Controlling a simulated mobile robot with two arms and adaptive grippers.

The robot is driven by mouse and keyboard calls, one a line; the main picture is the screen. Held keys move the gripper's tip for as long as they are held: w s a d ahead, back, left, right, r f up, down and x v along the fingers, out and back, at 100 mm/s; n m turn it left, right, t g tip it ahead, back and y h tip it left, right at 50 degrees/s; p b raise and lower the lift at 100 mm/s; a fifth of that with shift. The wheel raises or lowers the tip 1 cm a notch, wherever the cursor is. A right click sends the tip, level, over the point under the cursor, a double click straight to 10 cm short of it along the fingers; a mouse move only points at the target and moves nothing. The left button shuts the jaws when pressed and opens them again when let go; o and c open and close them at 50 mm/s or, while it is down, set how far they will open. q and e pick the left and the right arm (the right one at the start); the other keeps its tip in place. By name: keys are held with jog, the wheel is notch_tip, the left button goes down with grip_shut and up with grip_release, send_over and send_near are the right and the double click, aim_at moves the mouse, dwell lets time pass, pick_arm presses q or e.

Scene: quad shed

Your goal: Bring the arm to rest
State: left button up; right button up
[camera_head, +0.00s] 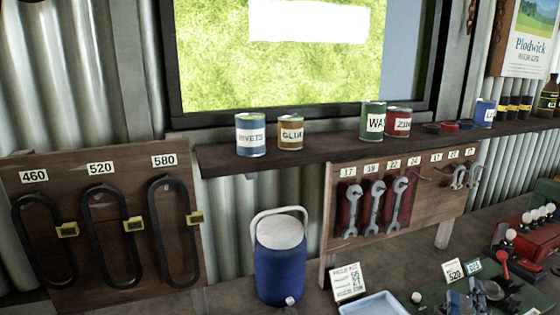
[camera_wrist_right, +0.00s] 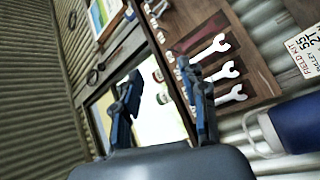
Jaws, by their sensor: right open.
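My right gripper (camera_wrist_right: 160,85) shows in the wrist view with its two blue-grey fingers apart and nothing between them. It points toward the wall, with the window and the wrench board beyond it. In the head view, small blue-grey parts (camera_head: 478,294) show at the bottom right; I cannot tell for sure whether they belong to this gripper. My left gripper is in neither view.
A wrench board (camera_head: 338,230) hangs under a shelf (camera_head: 335,148) with several cans. A blue cooler (camera_head: 280,272) stands below, left of a pale tray (camera_head: 373,305). A belt board (camera_head: 80,180) is at left. Small parts crowd the bench at right.

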jog(key=s+a+f+m+g+y, duration=0.2)
jog(key=s+f+g, duration=0.2)
jog(key=f, duration=0.5)
jog(key=s+a+f+m+g+y, duration=0.2)
jog(key=s+f+m+g, duration=0.15)
jog(key=f, duration=0.55)
jog(key=s+a+f+g+y, duration=0.5)
jog(key=s+a+f+g, duration=0.35)
jog(key=s+f, duration=0.4)
notch_tip(320, 180, down, 23)
jog(key=s, duration=0.3)
jog(key=s+d+f+g+b, duration=0.1)
jog(key=s+d+f, duration=0.1)
jog(key=s+f, duration=1.4)
jog(key=shift+s+d+f, duration=0.25)
jog(key=shift+s+f, duration=0.05)
jog(key=shift+f, duration=0.3)
